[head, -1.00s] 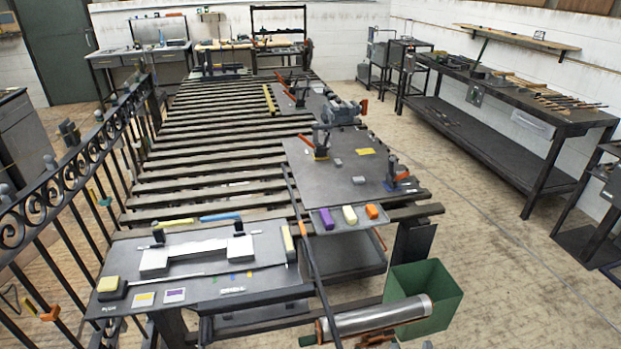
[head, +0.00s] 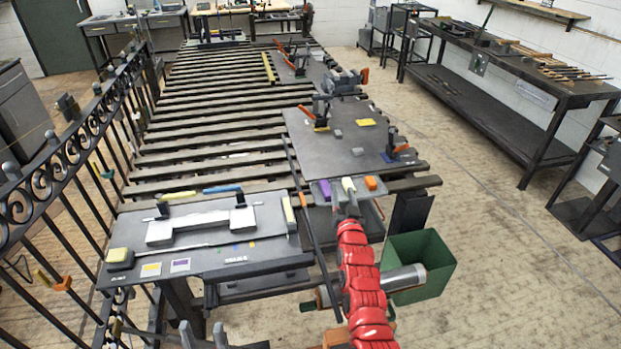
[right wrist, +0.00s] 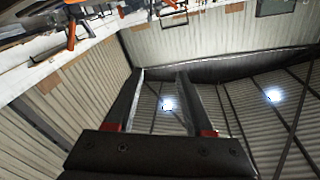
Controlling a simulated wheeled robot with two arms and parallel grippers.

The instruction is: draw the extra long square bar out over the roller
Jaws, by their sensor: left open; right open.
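The long dark square bar (head: 315,250) runs in the head view from beside the slatted bed down toward the roller. The shiny metal roller (head: 408,277) lies low at the front; my red right arm hides its middle. The bar's near end crosses close to the roller's left end; contact cannot be told. My right gripper (head: 345,190) is above and right of the bar, in front of the small shelf. In the right wrist view the right gripper (right wrist: 158,75) is open and empty, pointing up at the roof. My left gripper (head: 204,335) is open at the bottom edge, below the left plate.
The left plate (head: 215,262) carries a pale bracket (head: 200,226). The right plate (head: 340,160) holds orange-handled clamps. A green bin (head: 425,262) stands right of the roller.

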